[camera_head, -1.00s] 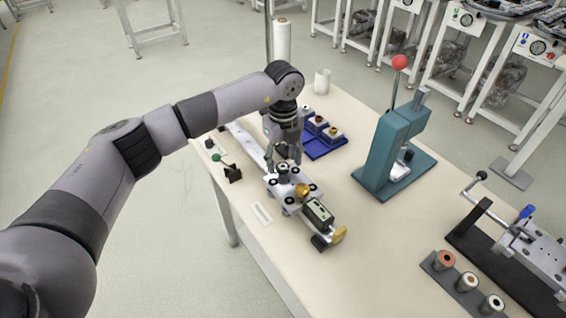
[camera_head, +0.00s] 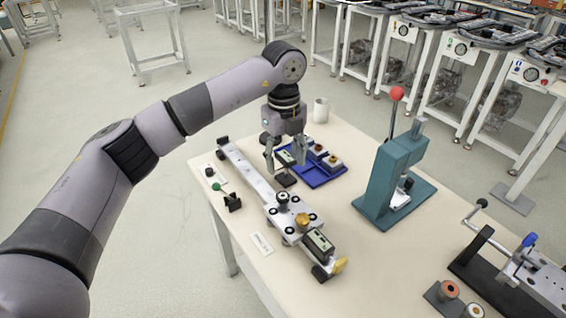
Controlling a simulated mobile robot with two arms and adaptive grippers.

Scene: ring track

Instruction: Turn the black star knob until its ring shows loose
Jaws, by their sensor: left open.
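A black knob (camera_head: 283,196) stands upright on the silver carriage plate (camera_head: 290,213) of a long rail. A brass-coloured knob (camera_head: 302,219) sits beside it on the same plate. The black knob's top is in plain view, but its ring is too small to read. My left gripper (camera_head: 285,161) is open and empty, pointing down, above and beyond the black knob and apart from it. My right gripper is not in view.
The rail (camera_head: 245,172) runs to the far left of the table (camera_head: 330,225). A blue tray (camera_head: 325,175) lies behind, and a teal press (camera_head: 385,180) with a red ball stands to the right. A crank fixture (camera_head: 515,270) is at front right.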

